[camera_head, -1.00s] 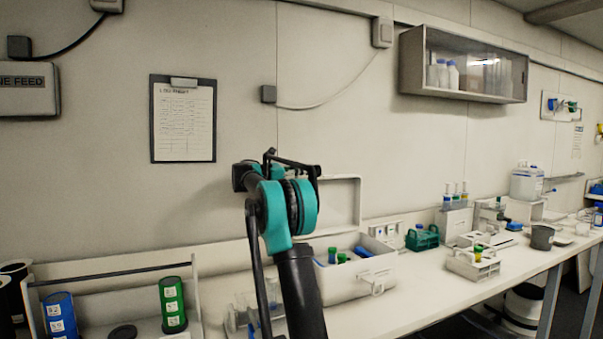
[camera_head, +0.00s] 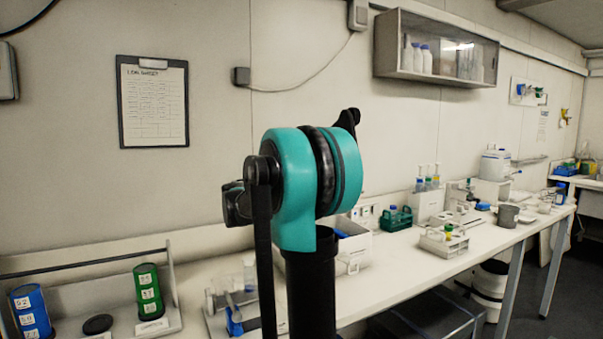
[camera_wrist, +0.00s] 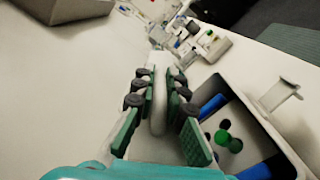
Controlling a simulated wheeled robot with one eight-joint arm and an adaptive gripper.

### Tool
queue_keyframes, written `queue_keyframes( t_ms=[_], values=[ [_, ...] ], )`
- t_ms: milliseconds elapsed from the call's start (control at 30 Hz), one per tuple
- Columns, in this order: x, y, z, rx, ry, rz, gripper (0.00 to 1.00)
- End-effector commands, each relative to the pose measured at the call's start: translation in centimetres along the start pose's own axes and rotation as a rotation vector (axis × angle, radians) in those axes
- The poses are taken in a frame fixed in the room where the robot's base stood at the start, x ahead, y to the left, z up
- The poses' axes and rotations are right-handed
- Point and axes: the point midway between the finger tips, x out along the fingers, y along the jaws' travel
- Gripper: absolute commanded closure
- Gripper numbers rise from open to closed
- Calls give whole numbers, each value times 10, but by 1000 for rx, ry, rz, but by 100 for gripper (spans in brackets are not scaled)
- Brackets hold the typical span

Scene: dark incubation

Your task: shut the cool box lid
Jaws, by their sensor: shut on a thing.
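The white cool box (camera_head: 357,257) stands on the bench in the head view, mostly hidden behind my arm. In the wrist view it is open at the right, with blue packs (camera_wrist: 213,106) and green-capped tubes (camera_wrist: 222,137) inside. Its pale lid (camera_wrist: 158,112) stands raised, seen nearly edge-on. My gripper (camera_wrist: 157,88) is shut on the lid, with its teal-padded fingers on either side of it. In the head view my arm hides the lid and the gripper's fingertips.
A latch (camera_wrist: 280,96) juts from the box's front. A green rack (camera_head: 397,219) and a white tube rack (camera_head: 444,241) stand to the right. A rack with blue and green canisters (camera_head: 148,290) stands at the left. The wall rises close behind the bench.

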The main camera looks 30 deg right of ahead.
Motion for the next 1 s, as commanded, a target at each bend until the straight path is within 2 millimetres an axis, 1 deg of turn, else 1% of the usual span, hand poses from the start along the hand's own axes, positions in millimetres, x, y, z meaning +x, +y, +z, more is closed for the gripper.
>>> queue_keyframes(
  t_ms=[33, 200, 400, 500, 600, 733, 1000],
  values=[
    [0, -13, 4, 45, 0, 0, 100],
    [0, -54, 11, 196, 0, 0, 100],
    [0, -94, 12, 345, 0, 0, 100],
    [0, -109, 10, 402, 0, 0, 100],
    [0, -122, 8, 448, 0, 0, 100],
    [0, -132, 6, 488, 0, 0, 100],
    [0, -140, 4, 521, 1, 0, 100]
  ],
)
